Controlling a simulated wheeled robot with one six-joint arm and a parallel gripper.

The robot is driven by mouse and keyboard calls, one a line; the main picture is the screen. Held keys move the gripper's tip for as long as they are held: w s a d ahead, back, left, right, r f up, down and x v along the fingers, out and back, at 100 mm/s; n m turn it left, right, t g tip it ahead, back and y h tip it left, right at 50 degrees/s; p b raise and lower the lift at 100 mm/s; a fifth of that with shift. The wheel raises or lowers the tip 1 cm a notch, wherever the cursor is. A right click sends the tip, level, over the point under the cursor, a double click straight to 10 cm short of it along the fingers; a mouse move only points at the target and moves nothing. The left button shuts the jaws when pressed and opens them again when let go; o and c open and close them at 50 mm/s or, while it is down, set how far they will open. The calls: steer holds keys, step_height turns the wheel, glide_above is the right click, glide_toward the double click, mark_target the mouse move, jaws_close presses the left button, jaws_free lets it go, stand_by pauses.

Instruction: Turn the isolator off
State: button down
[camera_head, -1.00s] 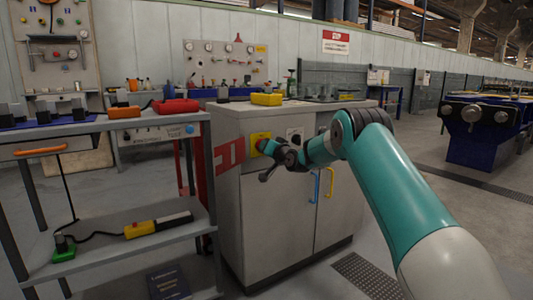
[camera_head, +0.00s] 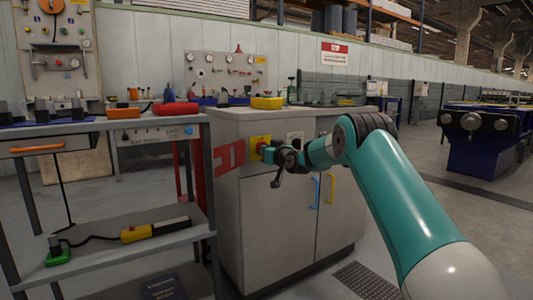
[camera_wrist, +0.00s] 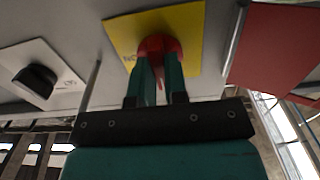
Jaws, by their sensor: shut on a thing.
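The isolator is a yellow plate (camera_head: 257,139) with a red knob (camera_head: 262,146) on the front of the grey cabinet. The plate (camera_wrist: 188,22) and the knob (camera_wrist: 158,45) fill the top middle of the wrist view. My gripper (camera_head: 267,151) is at the knob. In the wrist view my gripper's two green fingers (camera_wrist: 160,68) are closed on the red knob, one on each side. A thin red tip of the knob shows between them. The fingers hide part of the knob and of the plate's lettering.
A white plate with a black knob (camera_wrist: 36,78) sits beside the isolator. A red panel (camera_head: 229,157) is on its other side. Blue (camera_head: 314,188) and yellow (camera_head: 332,188) door handles are below. A shelved bench (camera_head: 110,240) stands at left; open floor lies at right.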

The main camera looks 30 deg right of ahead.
stand_by(0.3)
steer(key=c, duration=1.1)
jaws_free()
steer(key=shift+c, duration=0.2)
steer(key=s+p, duration=0.1)
steer(key=s, duration=1.6)
steer(key=shift+s+d, duration=0.2)
steer(key=shift+d, duration=0.1)
